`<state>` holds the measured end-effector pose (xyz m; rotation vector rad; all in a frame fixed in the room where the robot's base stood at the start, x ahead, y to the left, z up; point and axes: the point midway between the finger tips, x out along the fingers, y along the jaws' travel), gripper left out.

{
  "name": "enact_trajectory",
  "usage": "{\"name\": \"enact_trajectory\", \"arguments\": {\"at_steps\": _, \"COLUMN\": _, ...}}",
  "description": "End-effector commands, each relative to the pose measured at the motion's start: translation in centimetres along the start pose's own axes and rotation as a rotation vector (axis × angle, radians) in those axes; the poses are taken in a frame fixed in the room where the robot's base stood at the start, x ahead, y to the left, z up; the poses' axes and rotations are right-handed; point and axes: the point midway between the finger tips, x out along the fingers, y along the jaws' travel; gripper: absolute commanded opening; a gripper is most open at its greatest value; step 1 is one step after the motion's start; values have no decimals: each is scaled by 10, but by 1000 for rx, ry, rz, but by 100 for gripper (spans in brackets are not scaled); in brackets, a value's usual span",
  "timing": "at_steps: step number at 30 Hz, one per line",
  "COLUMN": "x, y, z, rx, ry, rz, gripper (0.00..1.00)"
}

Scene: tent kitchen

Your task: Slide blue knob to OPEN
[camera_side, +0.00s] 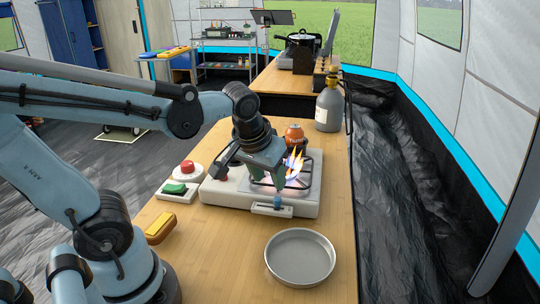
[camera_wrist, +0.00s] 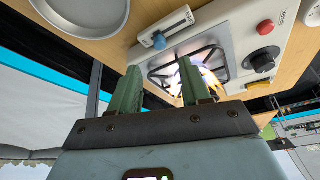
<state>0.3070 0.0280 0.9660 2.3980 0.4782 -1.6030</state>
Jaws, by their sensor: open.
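The blue knob (camera_side: 277,201) stands on a small white slider plate (camera_side: 262,209) on the front face of the stove (camera_side: 235,197), toward the plate's right half. In the wrist view the blue knob (camera_wrist: 160,41) is near the left end of the slider plate (camera_wrist: 180,22); its lettering is too small to read. My gripper (camera_side: 267,180) is open and empty, pointing down over the stove, just behind the knob in the side view. In the wrist view its two green fingers (camera_wrist: 159,68) straddle the knob's direction, with the knob beyond the tips and apart from them.
A flame (camera_side: 295,165) burns on the grated burner close to my fingers.

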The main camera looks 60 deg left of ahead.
Motion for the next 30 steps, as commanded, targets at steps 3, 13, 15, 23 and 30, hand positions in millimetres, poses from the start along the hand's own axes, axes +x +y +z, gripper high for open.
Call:
{"name": "enact_trajectory", "arguments": {"at_steps": 3, "x": 14, "y": 0, "z": 0, "rx": -2, "ry": 0, "rz": 0, "gripper": 47}}
{"name": "enact_trajectory", "arguments": {"at_steps": 13, "x": 50, "y": 0, "z": 0, "rx": 0, "ry": 1, "rz": 0, "gripper": 47}}
{"name": "enact_trajectory", "arguments": {"at_steps": 15, "x": 57, "y": 0, "z": 0, "rx": 0, "ry": 1, "rz": 0, "gripper": 47}}
{"name": "enact_trajectory", "arguments": {"at_steps": 23, "x": 75, "y": 0, "z": 0, "rx": 0, "ry": 2, "rz": 0, "gripper": 47}}
{"name": "enact_trajectory", "arguments": {"at_steps": 30, "x": 81, "y": 0, "z": 0, "rx": 0, "ry": 2, "rz": 0, "gripper": 47}}
